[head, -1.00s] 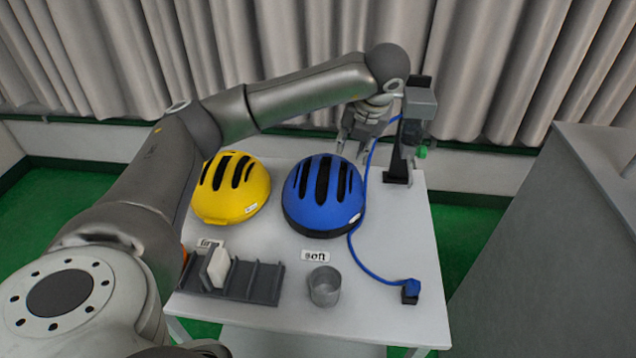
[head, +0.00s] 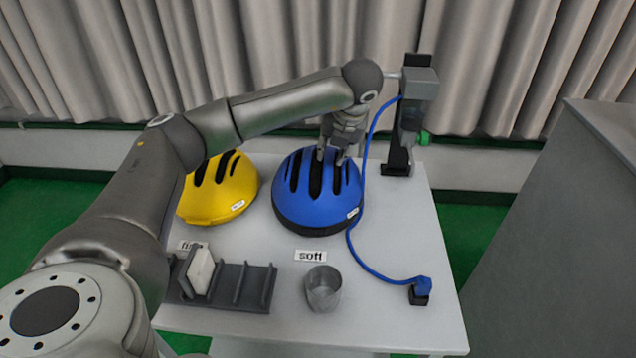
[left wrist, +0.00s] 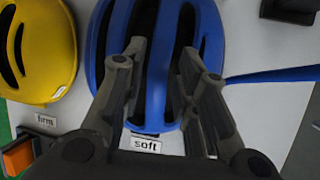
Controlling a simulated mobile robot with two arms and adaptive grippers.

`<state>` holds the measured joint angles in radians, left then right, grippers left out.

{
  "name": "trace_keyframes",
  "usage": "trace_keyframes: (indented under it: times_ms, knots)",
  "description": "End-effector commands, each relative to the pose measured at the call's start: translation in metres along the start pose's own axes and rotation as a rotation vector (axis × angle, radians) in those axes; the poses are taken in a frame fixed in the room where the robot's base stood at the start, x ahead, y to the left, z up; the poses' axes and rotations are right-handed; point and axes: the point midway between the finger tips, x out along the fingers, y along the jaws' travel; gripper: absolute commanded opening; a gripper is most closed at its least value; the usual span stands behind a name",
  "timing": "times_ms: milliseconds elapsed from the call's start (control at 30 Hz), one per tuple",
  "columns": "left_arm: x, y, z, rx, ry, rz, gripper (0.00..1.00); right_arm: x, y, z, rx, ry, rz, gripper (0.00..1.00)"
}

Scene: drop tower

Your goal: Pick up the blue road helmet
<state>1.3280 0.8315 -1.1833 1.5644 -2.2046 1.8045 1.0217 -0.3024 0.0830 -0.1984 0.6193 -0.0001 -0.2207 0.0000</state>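The blue road helmet (head: 318,201) sits on the white table, dome up, with dark vent slots and a small white label on its right side. It also fills the middle of the left wrist view (left wrist: 156,85). My left gripper (head: 331,158) is over the far part of the helmet. In the left wrist view its two fingers (left wrist: 160,55) are spread apart, with a blue rib of the helmet showing between them. Whether the fingers touch the shell I cannot tell. My right gripper is in neither view.
A yellow helmet (head: 222,195) sits left of the blue one. A "soft" label (head: 310,256), a grey cup (head: 323,289) and a slotted rack (head: 240,287) are nearer. A grey stand (head: 399,155) with a blue cable (head: 368,262) is at the right. A grey cabinet (head: 560,230) stands beyond.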

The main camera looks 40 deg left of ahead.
Motion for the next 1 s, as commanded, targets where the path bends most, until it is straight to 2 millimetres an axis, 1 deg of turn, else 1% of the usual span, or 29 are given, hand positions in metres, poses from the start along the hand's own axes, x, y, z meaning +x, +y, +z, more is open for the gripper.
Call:
trace_keyframes:
  times_ms: [200, 300, 533, 567, 767, 1000]
  knots:
    - [0.035, -0.002, -0.003, -0.001, 0.002, 0.001, 0.28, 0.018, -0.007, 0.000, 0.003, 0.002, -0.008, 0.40]
    - [0.046, -0.002, -0.002, -0.001, 0.002, 0.001, 0.28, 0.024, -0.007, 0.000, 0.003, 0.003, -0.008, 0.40]
    - [0.047, -0.001, -0.001, 0.000, 0.000, 0.000, 0.28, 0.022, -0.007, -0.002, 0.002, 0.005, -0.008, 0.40]
    - [0.047, -0.001, -0.001, 0.000, 0.000, 0.000, 0.26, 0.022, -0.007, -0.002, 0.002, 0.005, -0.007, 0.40]
    - [0.046, -0.001, -0.001, 0.000, 0.000, 0.000, 0.00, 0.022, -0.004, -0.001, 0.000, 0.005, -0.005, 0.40]
    - [0.046, -0.001, 0.000, -0.001, -0.001, -0.001, 0.00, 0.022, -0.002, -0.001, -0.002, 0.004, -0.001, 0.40]
